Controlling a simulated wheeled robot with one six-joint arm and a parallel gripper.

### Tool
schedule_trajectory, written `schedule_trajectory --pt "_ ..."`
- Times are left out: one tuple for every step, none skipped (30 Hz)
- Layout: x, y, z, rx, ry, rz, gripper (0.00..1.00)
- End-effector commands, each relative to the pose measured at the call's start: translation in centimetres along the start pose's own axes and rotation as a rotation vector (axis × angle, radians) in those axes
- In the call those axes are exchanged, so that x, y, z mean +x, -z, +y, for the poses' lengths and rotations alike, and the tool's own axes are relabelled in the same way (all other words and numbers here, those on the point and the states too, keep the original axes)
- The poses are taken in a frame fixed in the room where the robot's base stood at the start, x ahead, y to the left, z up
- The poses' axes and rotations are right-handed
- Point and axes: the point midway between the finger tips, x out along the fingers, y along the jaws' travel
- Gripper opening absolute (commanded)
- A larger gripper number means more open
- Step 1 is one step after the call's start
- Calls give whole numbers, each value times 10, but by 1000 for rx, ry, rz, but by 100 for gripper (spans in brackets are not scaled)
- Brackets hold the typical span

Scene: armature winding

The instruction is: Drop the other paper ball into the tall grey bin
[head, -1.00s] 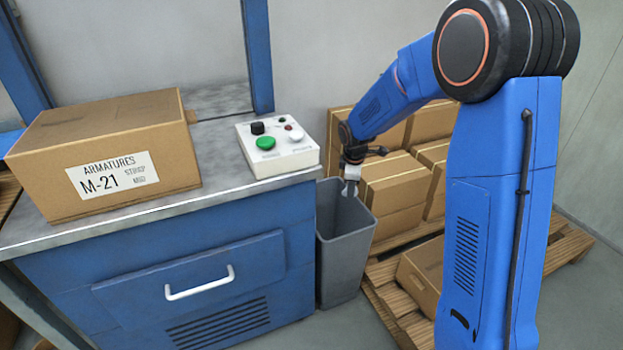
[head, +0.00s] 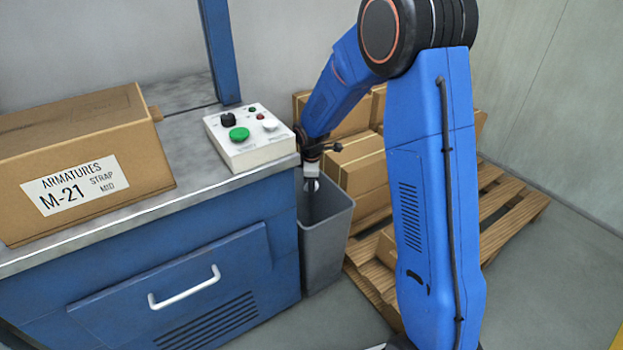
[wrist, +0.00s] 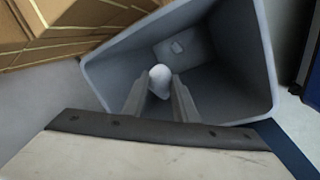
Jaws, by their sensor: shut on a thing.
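The tall grey bin (head: 325,240) stands on the floor between the blue bench and the pallet. My gripper (head: 312,183) points down at the bin's mouth, close to its left side in the head view. In the wrist view my gripper (wrist: 160,92) is shut on a white paper ball (wrist: 160,80), with the bin's inside (wrist: 225,60) around and below it. The ball is hardly visible in the head view.
A blue bench (head: 240,250) stands left of the bin. On it are a white control box (head: 250,150) with buttons and a cardboard carton (head: 130,180) marked M-21. Cardboard boxes (head: 360,165) on a wooden pallet (head: 500,215) stand behind and right of the bin.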

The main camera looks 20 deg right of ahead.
Motion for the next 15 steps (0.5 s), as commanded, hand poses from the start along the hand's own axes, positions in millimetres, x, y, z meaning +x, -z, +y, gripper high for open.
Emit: schedule_trajectory --pt "2 0 0 0 1 0 5" --pt "2 0 -1 0 0 0 5" --pt "2 0 -1 0 0 0 5" --pt "3 0 -1 0 0 0 5" --pt "3 0 -1 0 0 0 5" --pt "3 0 -1 0 0 0 5" --pt "3 0 -1 0 0 0 5" --pt "3 0 -1 0 0 0 5" --pt "3 0 -1 0 0 0 5" --pt "3 0 -1 0 0 0 5" --pt "3 0 -1 0 0 0 30" --pt "2 0 -1 0 0 0 40" --pt "2 0 -1 0 0 0 47" --pt "2 0 -1 0 0 0 48" --pt "2 0 -1 0 0 0 48"
